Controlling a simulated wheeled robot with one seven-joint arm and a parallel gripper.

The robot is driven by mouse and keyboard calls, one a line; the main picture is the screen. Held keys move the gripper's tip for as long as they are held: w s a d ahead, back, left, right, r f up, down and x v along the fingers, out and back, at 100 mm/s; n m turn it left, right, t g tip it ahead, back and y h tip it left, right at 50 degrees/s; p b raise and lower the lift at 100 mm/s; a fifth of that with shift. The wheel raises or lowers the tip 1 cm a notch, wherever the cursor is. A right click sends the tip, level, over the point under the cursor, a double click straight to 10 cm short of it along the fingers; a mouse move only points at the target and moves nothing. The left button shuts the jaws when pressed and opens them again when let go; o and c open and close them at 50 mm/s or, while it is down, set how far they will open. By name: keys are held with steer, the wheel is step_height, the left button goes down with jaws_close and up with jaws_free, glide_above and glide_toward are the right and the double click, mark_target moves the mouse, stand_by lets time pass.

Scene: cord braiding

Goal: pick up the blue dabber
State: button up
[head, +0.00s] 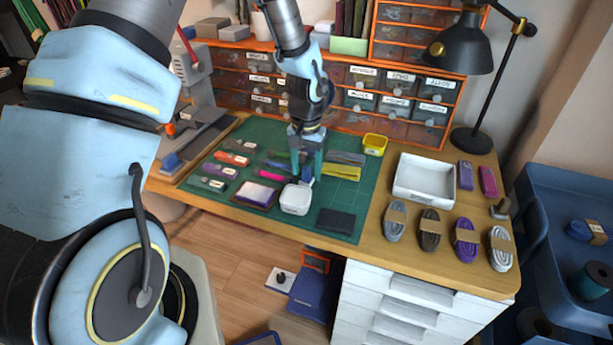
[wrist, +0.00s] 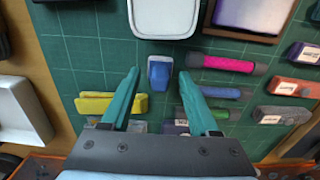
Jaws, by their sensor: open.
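The blue dabber (wrist: 160,72) is a small, blocky blue piece with a paler end, on the green cutting mat (wrist: 75,58). In the wrist view it shows between the tips of my gripper (wrist: 158,76). The teal fingers are apart, with a gap on each side of the dabber and nothing held. I cannot tell the height of the fingertips above the mat. In the head view my gripper (head: 308,170) points down over the mat, and the dabber (head: 308,182) shows only in part behind the fingers.
A white square container (head: 295,199) stands close to the dabber. A magenta pen (wrist: 225,64) and a blue pen (wrist: 222,92) lie on one side, a yellow bundle (wrist: 112,104) on the other. A white tray (head: 424,190) and several cord bundles are further right. Drawers (head: 380,98) rise behind.

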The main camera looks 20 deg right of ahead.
mark_target(306, 167)
steer(key=shift+c, duration=0.3)
jaws_close()
steer(key=shift+r, duration=0.1)
step_height(306, 167, up, 10)
steer(key=shift+f+b, duration=0.1)
steer(key=shift+b, duration=0.7)
steer(key=c, duration=0.6)
jaws_free()
jaws_close()
